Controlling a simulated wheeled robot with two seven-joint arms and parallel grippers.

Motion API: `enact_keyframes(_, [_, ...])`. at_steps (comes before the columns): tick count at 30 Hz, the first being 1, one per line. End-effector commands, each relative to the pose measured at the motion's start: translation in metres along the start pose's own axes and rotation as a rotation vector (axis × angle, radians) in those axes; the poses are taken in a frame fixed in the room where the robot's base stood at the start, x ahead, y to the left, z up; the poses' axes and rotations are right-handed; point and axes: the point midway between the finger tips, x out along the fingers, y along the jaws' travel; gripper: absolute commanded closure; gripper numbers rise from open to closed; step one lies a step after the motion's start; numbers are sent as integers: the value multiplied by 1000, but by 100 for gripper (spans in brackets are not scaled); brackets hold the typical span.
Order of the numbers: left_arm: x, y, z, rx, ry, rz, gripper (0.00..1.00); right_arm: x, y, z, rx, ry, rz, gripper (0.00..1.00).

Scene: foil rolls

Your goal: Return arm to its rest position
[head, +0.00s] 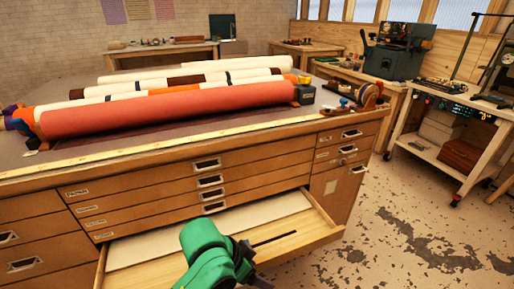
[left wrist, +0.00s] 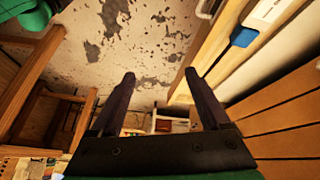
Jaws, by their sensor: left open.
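My left gripper (head: 254,277) shows at the bottom of the head view, at the end of my green arm, in front of the cabinet and over the open bottom drawer's front area. In the left wrist view its two dark fingers (left wrist: 160,80) are spread apart, with nothing between them. My right gripper is not in view. The foil rolls lie side by side on the cabinet top (head: 150,172): a large coral roll (head: 170,110) in front and several cream rolls (head: 210,85) with dark and orange bands behind it. The left gripper is well apart from them.
The open drawer (head: 290,243) juts out of the wooden cabinet, with a pale sheet (head: 215,225) in it. A reel and small tools (head: 368,94) sit at the cabinet's right end. A workbench (head: 455,145) stands at right. The floor (head: 400,230) between is free.

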Motion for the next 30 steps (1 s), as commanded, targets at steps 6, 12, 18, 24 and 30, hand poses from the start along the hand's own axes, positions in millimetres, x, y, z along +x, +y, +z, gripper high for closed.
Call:
enact_keyframes(6, [-11,-45,90,-360,39,-158,20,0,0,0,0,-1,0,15])
enact_keyframes(12, [-31,-68,183,-566,-55,-327,20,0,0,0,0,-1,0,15])
enact_keyframes(18, [-41,-76,247,-664,-157,-434,20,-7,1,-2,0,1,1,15])
enact_keyframes(24, [16,-87,270,-665,-189,-413,20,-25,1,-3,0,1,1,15])
enact_keyframes(30, [78,-81,317,-667,-232,-388,20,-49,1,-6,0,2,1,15])
